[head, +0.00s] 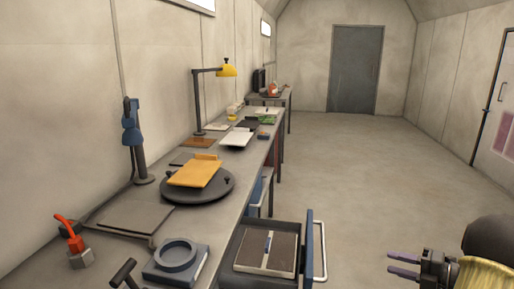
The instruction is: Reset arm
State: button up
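My gripper (404,267) is at the lower right in the head view, with its fingers pointing left. Its two fingers stand apart with a gap between them, and nothing shows in the gap. The gripper is over the open floor, to the right of an open drawer (314,243) and apart from it. Part of my arm is cut off by the right edge of the picture.
The drawer sticks out from the long workbench (226,163) and holds a dark book-like item (267,251). On the bench are a round black turntable (223,186) with a yellow clipboard (194,171), and a yellow lamp (227,69). The floor (365,160) toward the grey door (355,70) is clear.

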jog(key=w+a+f+m+t+h+b, duration=0.2)
jog(key=w+a+m+h+b, duration=0.3)
jog(key=w+a+m+h, duration=0.7)
jog(key=s+a+f+m+g+b, duration=0.1)
jog(key=s+a+f+m+g, duration=0.3)
jog(key=s, duration=0.4)
jog(key=s+a+f+m+g+y+b, duration=0.1)
jog(key=s+a+f+m+g+b, duration=0.2)
jog(key=s+a+m, duration=0.4)
jog(key=s+a+f+m+g, duration=0.3)
jog(key=s+a+f+m, duration=0.15)
jog(key=s, duration=0.55)
notch_tip(320, 180, up, 28)
jog(key=p, duration=2.8)
jog(key=shift+d+f+g, duration=0.15)
jog(key=shift+f+g, duration=0.1)
jog(key=shift+g, duration=0.05)
